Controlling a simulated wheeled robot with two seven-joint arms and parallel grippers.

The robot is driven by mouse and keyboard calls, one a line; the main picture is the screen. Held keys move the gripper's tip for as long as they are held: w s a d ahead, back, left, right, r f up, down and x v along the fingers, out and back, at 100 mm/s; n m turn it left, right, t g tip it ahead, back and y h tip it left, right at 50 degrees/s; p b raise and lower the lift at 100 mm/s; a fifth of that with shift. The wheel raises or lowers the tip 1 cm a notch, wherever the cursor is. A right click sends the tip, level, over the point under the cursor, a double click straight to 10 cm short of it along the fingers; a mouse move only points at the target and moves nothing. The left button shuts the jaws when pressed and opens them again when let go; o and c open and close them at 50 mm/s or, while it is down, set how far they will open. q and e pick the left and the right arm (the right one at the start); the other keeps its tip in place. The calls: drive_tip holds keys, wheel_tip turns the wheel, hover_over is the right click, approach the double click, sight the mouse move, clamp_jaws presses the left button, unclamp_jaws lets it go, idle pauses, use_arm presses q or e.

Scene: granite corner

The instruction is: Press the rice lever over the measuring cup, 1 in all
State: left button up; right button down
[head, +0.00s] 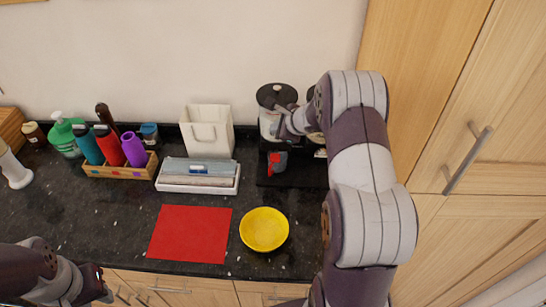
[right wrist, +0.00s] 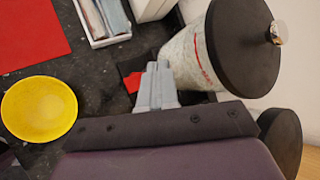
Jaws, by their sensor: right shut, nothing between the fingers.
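The rice dispenser (head: 269,124) is a pale canister with a black lid, at the back right of the counter; it also shows in the right wrist view (right wrist: 190,55). A red measuring cup (head: 277,160) stands below it on a black base; only a bit of red (right wrist: 133,82) shows in the right wrist view. My right gripper (right wrist: 157,72) is shut and empty, its fingertips close to the dispenser's front above the cup. I cannot tell whether it touches the lever, which I cannot make out. My left arm's end (head: 98,288) is low at the left, its fingers not clear.
A second black-lidded canister is partly hidden behind my right arm. A yellow bowl (head: 264,230) and red mat (head: 190,234) lie in front. A white tray (head: 196,186), white bin (head: 207,130) and bottle crate (head: 121,168) stand left. A wooden cabinet (head: 430,90) bounds the right.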

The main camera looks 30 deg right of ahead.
sight(273, 156)
wheel_tip(273, 156, down, 8)
drive_tip(key=b, duration=0.7)
drive_tip(key=shift+f, duration=0.15)
drive_tip(key=shift+f+b, duration=0.25)
drive_tip(key=shift+b, duration=0.05)
idle(1.4)
drive_tip(key=shift+f+b, duration=0.4)
drive_tip(key=shift+b, duration=0.2)
drive_tip(key=shift+s+a+f+b, duration=0.1)
drive_tip(key=shift+f+b, duration=0.75)
drive_tip(key=shift+b, duration=0.1)
idle(0.7)
drive_tip(key=shift+r, duration=0.15)
drive_tip(key=shift+r+p, duration=0.9)
drive_tip(key=shift+r, duration=0.2)
